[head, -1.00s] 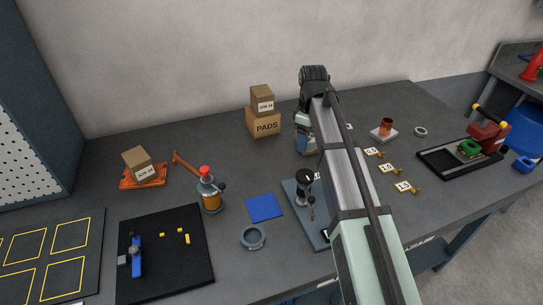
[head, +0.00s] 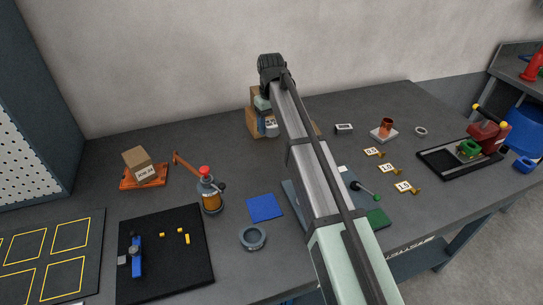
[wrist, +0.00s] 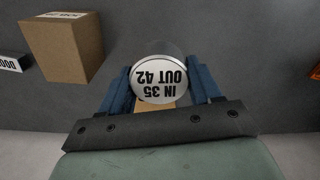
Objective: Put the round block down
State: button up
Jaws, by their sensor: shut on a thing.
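The round block is a grey cylinder with a white face (wrist: 161,80) marked "IN 35 OUT 42". In the wrist view it sits between the two blue fingers of my gripper (wrist: 160,88), which is shut on it. In the head view my gripper (head: 266,122) is at the back of the table, in front of the cardboard boxes, and the block is small and hard to make out there. I cannot tell whether the block touches the table.
The cardboard boxes (head: 252,120) are partly hidden by my arm. A blue square mat (head: 264,207), a grey ring (head: 252,237) and an oil can (head: 210,194) stand nearer the front. A small labelled block (head: 344,128) lies right of my arm. Grey table is bare left of the boxes.

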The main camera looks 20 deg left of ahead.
aim_at(271, 155)
jog(key=shift+f, duration=5)
jog(key=shift+f, duration=0.1)
jog(key=o, duration=1.2)
notch_tip(271, 155, up, 12)
jog(key=shift+r, duration=0.1)
